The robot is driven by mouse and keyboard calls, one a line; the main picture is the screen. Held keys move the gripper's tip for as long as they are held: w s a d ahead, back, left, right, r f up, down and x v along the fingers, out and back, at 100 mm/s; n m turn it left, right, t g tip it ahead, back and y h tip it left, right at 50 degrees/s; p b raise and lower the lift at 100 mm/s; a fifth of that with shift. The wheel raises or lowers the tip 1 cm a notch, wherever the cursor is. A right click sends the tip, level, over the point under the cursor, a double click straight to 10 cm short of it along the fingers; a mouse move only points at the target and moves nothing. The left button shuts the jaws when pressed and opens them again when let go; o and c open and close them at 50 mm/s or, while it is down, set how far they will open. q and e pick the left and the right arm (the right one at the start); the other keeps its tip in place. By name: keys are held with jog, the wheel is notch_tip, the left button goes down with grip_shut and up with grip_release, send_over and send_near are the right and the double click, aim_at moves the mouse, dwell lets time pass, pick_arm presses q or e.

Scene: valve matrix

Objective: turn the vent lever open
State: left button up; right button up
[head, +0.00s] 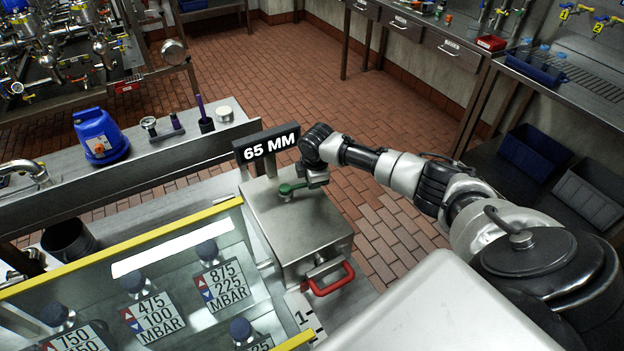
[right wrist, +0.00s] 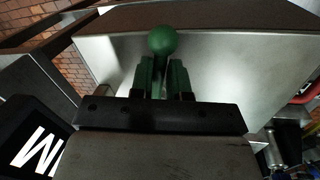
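The green vent lever (head: 291,187) sits on top of a steel box (head: 297,226); its round knob (right wrist: 162,40) shows in the right wrist view. My right gripper (head: 316,180) is at the lever, coming from the right. In the right wrist view its two fingers (right wrist: 161,80) stand close on either side of the lever's arm, with the knob sticking out beyond the fingertips. They look shut on it. The lever's pivot end is partly hidden in the right wrist view. My left gripper is not in view.
A "65 MM" sign (head: 270,148) stands close behind the lever. A red handle (head: 330,281) is on the box's front. A glass-fronted case with yellow edging (head: 130,247) lies at left. A blue container (head: 99,136) stands on the bench behind. Brick floor lies beyond.

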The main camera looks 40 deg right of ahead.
jog(key=o, duration=0.4)
jog(key=shift+s+d, duration=0.15)
jog(key=shift+d, duration=0.15)
jog(key=shift+a+r, duration=0.1)
jog(key=shift+r, duration=0.15)
notch_tip(320, 180, up, 10)
jog(key=s+b, duration=0.1)
jog(key=s, duration=0.1)
jog(key=shift+a+b, duration=0.25)
jog(key=shift+b, duration=0.05)
jog(key=shift+f, duration=0.1)
